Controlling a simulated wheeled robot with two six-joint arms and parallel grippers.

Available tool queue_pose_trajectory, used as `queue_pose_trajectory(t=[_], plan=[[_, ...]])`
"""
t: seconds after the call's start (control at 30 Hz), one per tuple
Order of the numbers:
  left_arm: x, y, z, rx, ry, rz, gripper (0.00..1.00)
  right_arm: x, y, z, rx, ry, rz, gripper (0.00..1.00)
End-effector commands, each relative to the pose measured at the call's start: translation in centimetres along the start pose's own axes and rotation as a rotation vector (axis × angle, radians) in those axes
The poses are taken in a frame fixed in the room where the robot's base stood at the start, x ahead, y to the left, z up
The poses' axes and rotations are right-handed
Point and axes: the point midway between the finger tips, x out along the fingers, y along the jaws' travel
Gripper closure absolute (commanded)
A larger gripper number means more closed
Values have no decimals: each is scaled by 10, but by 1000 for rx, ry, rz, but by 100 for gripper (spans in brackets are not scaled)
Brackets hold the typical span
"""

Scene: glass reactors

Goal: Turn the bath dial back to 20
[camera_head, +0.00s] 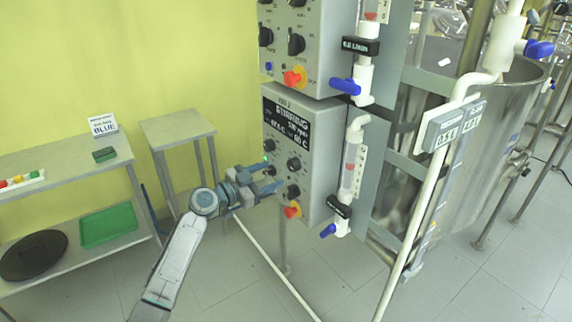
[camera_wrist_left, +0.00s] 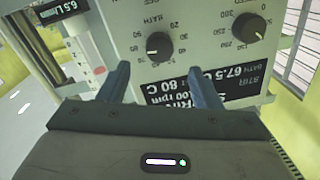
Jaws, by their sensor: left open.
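The bath dial (camera_wrist_left: 159,46) is a black round knob under an upside-down "BATH" label in the left wrist view. Its white mark points to the lower left there. In the head view it appears as the upper right knob (camera_head: 294,163) of the lower control box (camera_head: 318,140). The display (camera_wrist_left: 190,86) reads bath 67.5 C and 80 C, partly covered by a finger. My left gripper (camera_head: 274,181) is open in front of the box, its fingers (camera_wrist_left: 160,88) apart with nothing between them. In the wrist view the dial lies beyond the fingertips. My right gripper is not in view.
A stir dial (camera_wrist_left: 249,28) sits beside the bath dial. A white pipe with a blue valve handle (camera_head: 328,231) stands to the right. A small table (camera_head: 178,130) stands left.

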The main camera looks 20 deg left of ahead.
Motion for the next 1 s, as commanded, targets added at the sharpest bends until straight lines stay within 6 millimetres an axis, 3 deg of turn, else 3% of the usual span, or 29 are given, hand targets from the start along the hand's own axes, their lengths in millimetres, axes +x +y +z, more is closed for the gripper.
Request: queue_pose_trajectory(t=[0.1, 0.3, 0.73, 0.77, 0.9, 1.0], plan=[[25, -1, -4, -7, 1, 1, 42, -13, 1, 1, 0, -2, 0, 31], [54, -1, -2, -4, 0, 0, 42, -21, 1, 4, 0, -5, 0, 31], [66, 1, 1, -1, -2, 0, 42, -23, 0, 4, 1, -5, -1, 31], [66, 1, 1, -1, -2, 0, 44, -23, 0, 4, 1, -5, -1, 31], [66, 1, 1, -1, -2, 0, 71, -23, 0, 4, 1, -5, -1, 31], [66, 1, 1, -2, -2, 0, 86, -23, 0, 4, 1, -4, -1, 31]])
